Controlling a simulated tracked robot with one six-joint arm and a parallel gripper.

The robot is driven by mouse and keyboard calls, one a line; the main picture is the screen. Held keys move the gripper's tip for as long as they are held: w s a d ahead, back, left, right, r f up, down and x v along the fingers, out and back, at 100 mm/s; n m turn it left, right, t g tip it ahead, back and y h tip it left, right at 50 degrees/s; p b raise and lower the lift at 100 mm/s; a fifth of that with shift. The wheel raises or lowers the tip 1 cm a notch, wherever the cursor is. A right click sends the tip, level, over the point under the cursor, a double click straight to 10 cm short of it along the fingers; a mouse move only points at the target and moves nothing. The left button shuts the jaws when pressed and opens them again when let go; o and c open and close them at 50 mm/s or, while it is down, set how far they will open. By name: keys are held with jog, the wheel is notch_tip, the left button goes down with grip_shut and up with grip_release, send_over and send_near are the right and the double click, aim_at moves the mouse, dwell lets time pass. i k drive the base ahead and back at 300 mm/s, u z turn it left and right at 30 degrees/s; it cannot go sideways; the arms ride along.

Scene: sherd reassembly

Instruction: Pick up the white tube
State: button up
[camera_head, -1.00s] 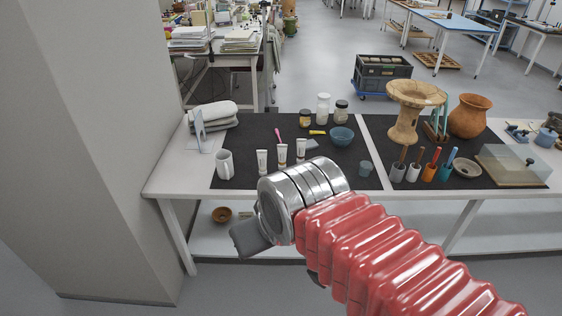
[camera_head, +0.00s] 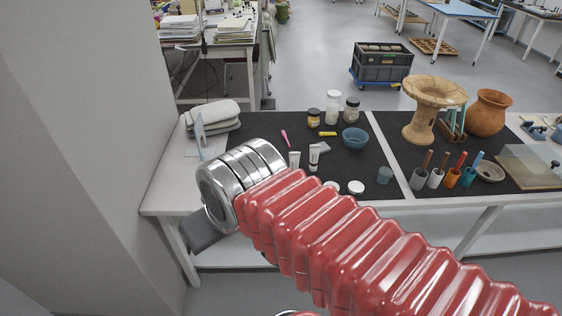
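Two white tubes stand upright on the dark mat of the table, side by side: the left tube (camera_head: 294,159) and the right tube (camera_head: 314,156). Their lower parts are partly covered by my red arm. A third tube and the white mug, seen earlier, are hidden behind my arm. My gripper (camera_head: 204,233) shows only as a dark grey piece below the chrome wrist, at the table's front left edge, left of and nearer than the tubes. Its fingers are not clear, so I cannot tell whether it is open.
Behind the tubes are a blue bowl (camera_head: 355,138), a white jar (camera_head: 333,107) and a pink tool (camera_head: 284,136). Two white discs (camera_head: 356,187) lie near my arm. A small blue cup (camera_head: 384,175) stands right. Folded cloths (camera_head: 212,113) lie at the back left.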

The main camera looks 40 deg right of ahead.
aim_at(294, 156)
jog(key=z, duration=0.2)
jog(key=i, duration=1)
jog(key=z, duration=0.55)
